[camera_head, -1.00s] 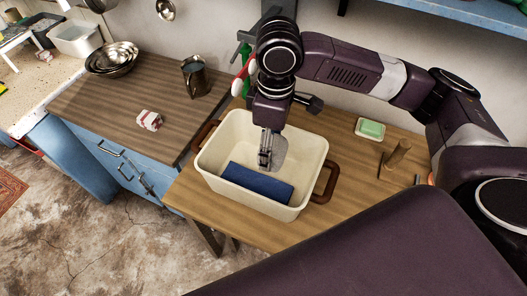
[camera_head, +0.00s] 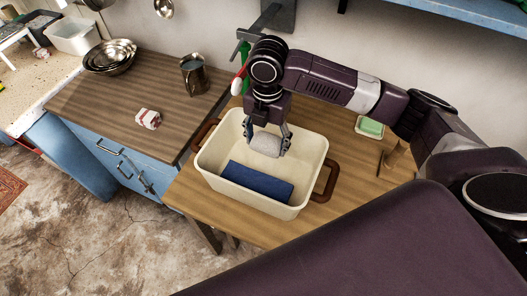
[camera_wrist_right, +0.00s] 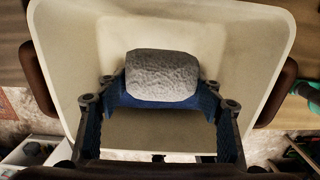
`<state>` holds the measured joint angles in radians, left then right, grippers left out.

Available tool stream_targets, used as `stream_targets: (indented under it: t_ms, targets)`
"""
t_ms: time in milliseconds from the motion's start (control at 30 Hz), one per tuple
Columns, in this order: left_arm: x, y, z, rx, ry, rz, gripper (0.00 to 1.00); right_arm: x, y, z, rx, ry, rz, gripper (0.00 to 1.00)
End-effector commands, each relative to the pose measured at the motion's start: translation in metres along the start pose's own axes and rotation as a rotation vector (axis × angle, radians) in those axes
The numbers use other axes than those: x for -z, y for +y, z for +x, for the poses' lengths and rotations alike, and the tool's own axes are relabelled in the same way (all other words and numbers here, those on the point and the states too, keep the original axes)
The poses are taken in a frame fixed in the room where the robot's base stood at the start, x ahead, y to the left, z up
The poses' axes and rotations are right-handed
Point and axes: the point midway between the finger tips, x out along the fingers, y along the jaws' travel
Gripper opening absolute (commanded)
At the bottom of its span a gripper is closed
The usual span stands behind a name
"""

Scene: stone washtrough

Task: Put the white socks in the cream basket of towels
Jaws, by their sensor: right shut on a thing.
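The cream basket (camera_head: 310,148) with brown handles stands on the wooden table, with a dark blue folded towel (camera_head: 258,182) inside. My right gripper (camera_head: 266,144) is over the basket, its fingers on either side of the pale rolled white socks (camera_head: 264,146) and shut on them. In the right wrist view the socks (camera_wrist_right: 162,76) show as a grey-white textured bundle at the fingertips, with the basket (camera_wrist_right: 75,45) behind. The socks are within the basket's outline; their exact height above its floor is hard to tell. My left gripper is not in view.
A soap dish with green soap (camera_head: 371,127) is right of the basket, near a wooden peg (camera_head: 397,153) partly behind my arm. On the left counter are metal bowls (camera_head: 110,57), a metal jug (camera_head: 193,75) and a small red-white packet (camera_head: 148,118).

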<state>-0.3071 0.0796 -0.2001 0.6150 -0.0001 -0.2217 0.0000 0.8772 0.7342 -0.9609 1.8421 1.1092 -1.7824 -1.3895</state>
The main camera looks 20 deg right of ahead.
Motion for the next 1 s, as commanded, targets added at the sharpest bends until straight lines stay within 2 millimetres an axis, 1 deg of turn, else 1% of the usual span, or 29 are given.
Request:
stream_targets:
  t_ms: [233, 300, 467, 700, 767, 1000]
  targets:
    - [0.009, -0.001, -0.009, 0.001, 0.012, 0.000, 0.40, 0.001, -0.002, 0.044, 0.006, 0.002, -0.011, 0.35]
    - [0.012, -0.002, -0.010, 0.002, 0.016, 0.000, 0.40, 0.000, -0.002, 0.053, 0.004, 0.001, -0.010, 0.35]
    - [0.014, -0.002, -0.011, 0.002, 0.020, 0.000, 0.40, 0.000, -0.001, 0.065, 0.004, 0.001, -0.012, 0.35]
    - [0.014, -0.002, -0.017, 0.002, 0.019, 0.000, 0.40, 0.000, -0.002, 0.095, 0.004, 0.001, -0.010, 0.35]
    - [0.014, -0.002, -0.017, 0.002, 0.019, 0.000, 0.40, 0.000, -0.002, 0.098, 0.003, -0.001, -0.011, 0.35]
    - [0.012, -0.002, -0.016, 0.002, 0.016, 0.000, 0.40, 0.000, -0.001, 0.099, 0.003, -0.001, -0.011, 0.35]
